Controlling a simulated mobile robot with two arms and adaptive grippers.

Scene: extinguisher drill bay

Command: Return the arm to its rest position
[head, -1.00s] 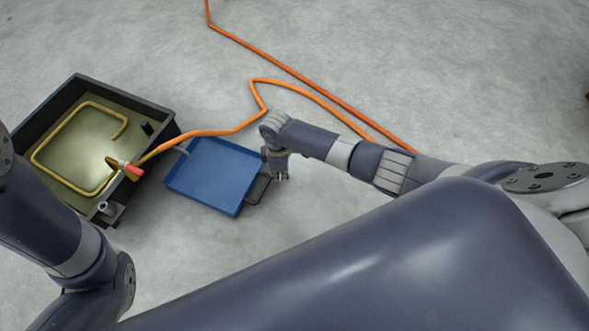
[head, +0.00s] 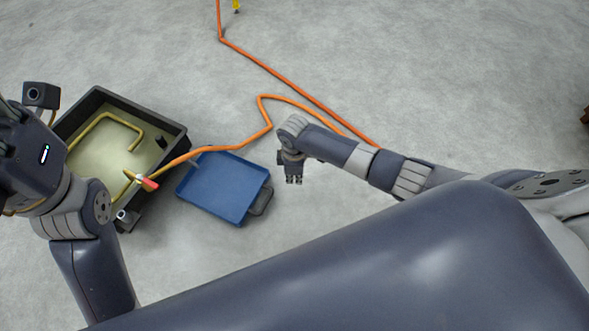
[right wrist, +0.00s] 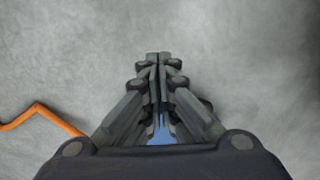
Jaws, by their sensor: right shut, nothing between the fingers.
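My right gripper (head: 293,179) hangs over the bare floor just right of the blue tray in the head view. Its fingers are shut and empty, and they show closed together in the right wrist view (right wrist: 158,58). My left arm comes up on the left of the head view, folded so that its wrist part lies over the left side of the black pan. The left gripper's fingers are not in view.
A black pan (head: 178,131) holds a yellow pipe loop (head: 112,116). An orange hose (head: 300,85) runs across the floor to a red-tipped nozzle (head: 147,183) at the pan. A blue tray (head: 215,187) with a dark handle lies beside it.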

